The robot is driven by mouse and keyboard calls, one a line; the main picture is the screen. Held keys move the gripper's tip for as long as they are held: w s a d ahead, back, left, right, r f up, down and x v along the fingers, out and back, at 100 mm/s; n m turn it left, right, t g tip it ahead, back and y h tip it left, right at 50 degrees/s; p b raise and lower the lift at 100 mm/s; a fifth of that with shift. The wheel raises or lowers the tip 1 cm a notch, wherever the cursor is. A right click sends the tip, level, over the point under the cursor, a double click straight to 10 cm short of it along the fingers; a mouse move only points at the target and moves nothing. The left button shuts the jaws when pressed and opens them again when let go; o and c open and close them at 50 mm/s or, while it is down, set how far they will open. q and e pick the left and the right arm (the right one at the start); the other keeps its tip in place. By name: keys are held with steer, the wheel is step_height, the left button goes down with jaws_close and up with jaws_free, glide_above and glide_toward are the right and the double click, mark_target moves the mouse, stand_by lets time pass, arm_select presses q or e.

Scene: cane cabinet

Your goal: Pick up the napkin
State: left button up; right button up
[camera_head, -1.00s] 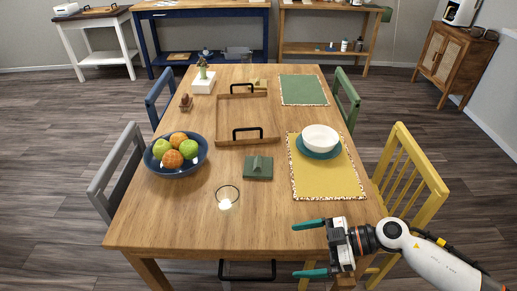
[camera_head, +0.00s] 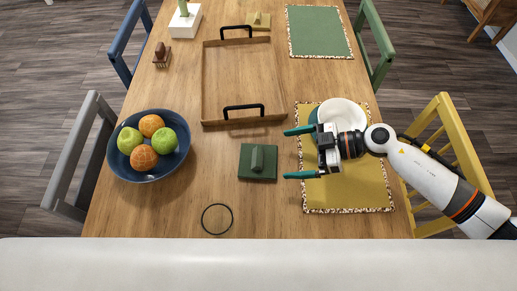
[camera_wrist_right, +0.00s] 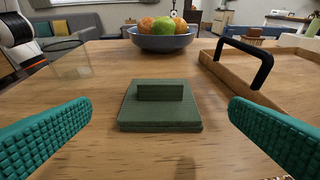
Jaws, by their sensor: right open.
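A folded dark green napkin (camera_head: 258,165) lies flat on the wooden table, with a raised ridge along its middle. It also shows in the right wrist view (camera_wrist_right: 160,107), centred between the teal fingers. My right gripper (camera_head: 300,154) is open and empty, with its fingers pointing left at the napkin in the head view. The fingertips are just to the right of the napkin and apart from it. My left gripper is in neither current view.
A wooden tray (camera_head: 207,90) with black handles stands beyond the napkin. A blue fruit bowl (camera_head: 124,166) is to the left.

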mark_target(261, 158)
steer(key=x, duration=0.4)
steer(key=shift+a, duration=0.15)
steer(key=x, duration=0.5)
steer(key=shift+w+a+f, duration=0.1)
steer(key=shift+a+f, duration=0.15)
steer(key=shift+f, duration=0.15)
steer(key=c, duration=0.7)
steer(key=shift+r, duration=0.1)
